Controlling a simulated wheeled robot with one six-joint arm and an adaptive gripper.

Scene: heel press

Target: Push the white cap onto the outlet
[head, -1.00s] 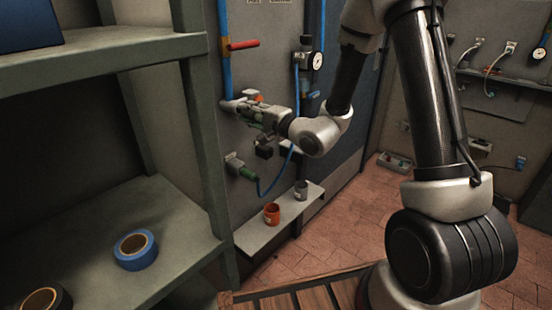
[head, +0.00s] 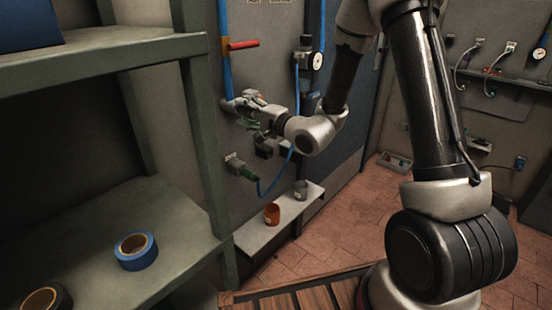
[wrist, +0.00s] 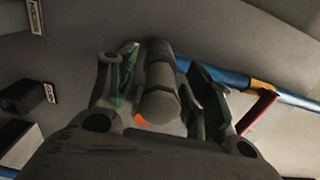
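A pale pipe fitting (head: 233,104) sits at the lower end of the blue pipe on the wall panel. My gripper (head: 250,104) is at this fitting in the head view. In the wrist view a grey stepped cylinder (wrist: 161,85) lies between the two spread fingers of my gripper (wrist: 161,80), with narrow gaps visible on both sides. A small orange patch (wrist: 141,120) shows at its near end. I cannot tell which part of this cylinder is the cap and which the outlet, nor whether they touch.
A red lever (head: 243,45) stands out from the blue pipe (head: 224,60) above. A rack post (head: 203,130) stands at left.

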